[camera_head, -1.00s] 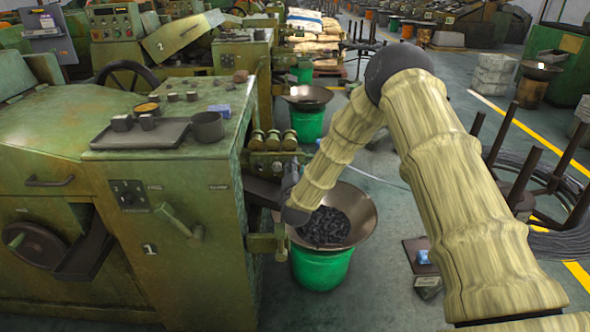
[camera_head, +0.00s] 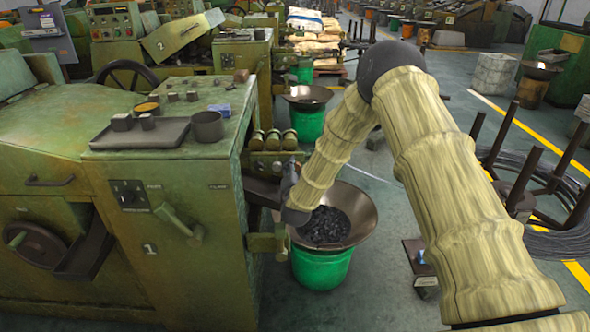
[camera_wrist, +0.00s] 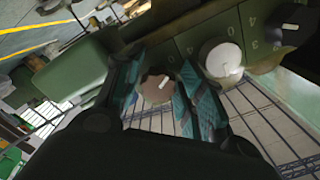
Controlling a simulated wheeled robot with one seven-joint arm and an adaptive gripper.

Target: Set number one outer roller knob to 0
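In the wrist view, a brown round knob (camera_wrist: 157,86) with a white pointer mark sits between the fingertips of my gripper (camera_wrist: 160,88). The two teal-padded fingers stand apart on either side of it, and I cannot tell whether either touches it. A second, pale round knob (camera_wrist: 222,60) is to its right on a dark green panel (camera_wrist: 190,40) with digits such as 4, 0 and 3. I cannot tell which is the outer knob. In the head view, machine number one (camera_head: 165,225) is at left; my wrist is at its right side and the knobs are hidden.
Three brass-coloured rollers (camera_head: 273,140) sit above my wrist. A green bucket with a wide pan (camera_head: 352,205) of dark parts stands below and beside it. A tray (camera_head: 140,135) and a cup (camera_head: 207,126) lie on the machine top. Floor to the right holds wire coils (camera_head: 560,240).

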